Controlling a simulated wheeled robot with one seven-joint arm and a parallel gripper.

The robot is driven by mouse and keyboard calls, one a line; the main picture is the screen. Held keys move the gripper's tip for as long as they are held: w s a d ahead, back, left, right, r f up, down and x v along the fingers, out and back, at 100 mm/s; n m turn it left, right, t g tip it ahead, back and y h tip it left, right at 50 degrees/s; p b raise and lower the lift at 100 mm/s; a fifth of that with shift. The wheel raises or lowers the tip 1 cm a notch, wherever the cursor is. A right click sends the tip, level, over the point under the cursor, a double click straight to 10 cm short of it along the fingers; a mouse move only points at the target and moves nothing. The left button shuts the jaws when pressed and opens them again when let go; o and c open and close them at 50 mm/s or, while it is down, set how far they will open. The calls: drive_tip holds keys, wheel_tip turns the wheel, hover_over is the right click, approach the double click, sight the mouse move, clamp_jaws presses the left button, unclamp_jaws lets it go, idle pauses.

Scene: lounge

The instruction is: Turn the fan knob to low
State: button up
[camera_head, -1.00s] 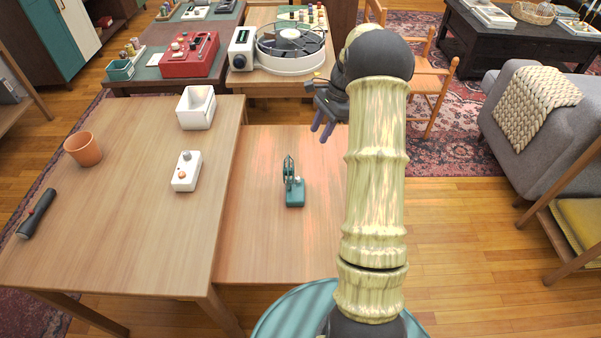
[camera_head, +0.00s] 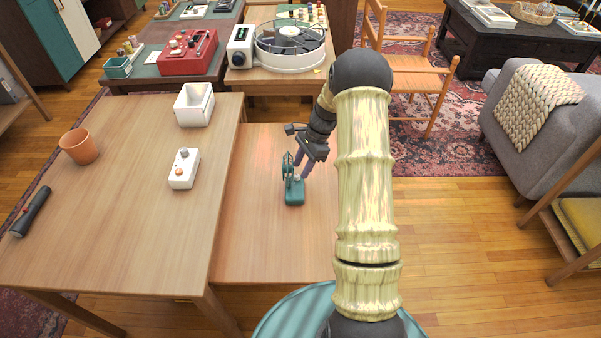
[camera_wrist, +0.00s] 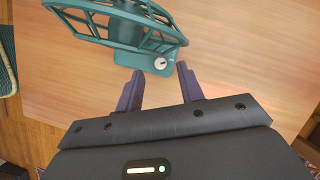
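A small teal desk fan (camera_head: 294,190) stands upright on the lower wooden table (camera_head: 262,245). In the wrist view the fan (camera_wrist: 122,28) shows its cage leaning across the top, with its base below. A round white knob (camera_wrist: 160,63) sits on the base. My gripper (camera_head: 302,170) is at the fan, pointing down. In the wrist view my gripper (camera_wrist: 160,76) has its two purple fingers apart, with nothing between them. The knob lies just beyond the fingertips, about midway between them. Whether a finger touches the base is not clear. The knob's setting is too small to read.
The larger table on the left holds a white box with a knob (camera_head: 184,168), a white bin (camera_head: 194,105), a terracotta pot (camera_head: 79,146) and a dark flashlight (camera_head: 31,212). The lower table is clear in front of the fan. A turntable (camera_head: 290,46) stands behind.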

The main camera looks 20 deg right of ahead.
sight(297, 177)
drive_tip(key=shift+x, duration=1.4)
clamp_jaws()
drive_tip(key=shift+r+n+p, duration=0.1)
drive_tip(key=shift+n+p, duration=0.2)
drive_tip(key=shift+p, duration=0.1)
drive_tip(key=shift+w+r+n+g+p, duration=0.1)
drive_tip(key=shift+n+g+p, duration=0.3)
drive_tip(key=shift+n+p, duration=0.45)
drive_tip(key=shift+w+n+g+h+p, duration=0.15)
drive_tip(key=shift+n+g+p, duration=0.3)
drive_tip(key=shift+n, duration=0.45)
drive_tip(key=shift+s+n+g+h+p, duration=0.1)
drive_tip(key=shift+n+g+h+p, duration=0.15)
drive_tip(key=shift+n+p, duration=0.5)
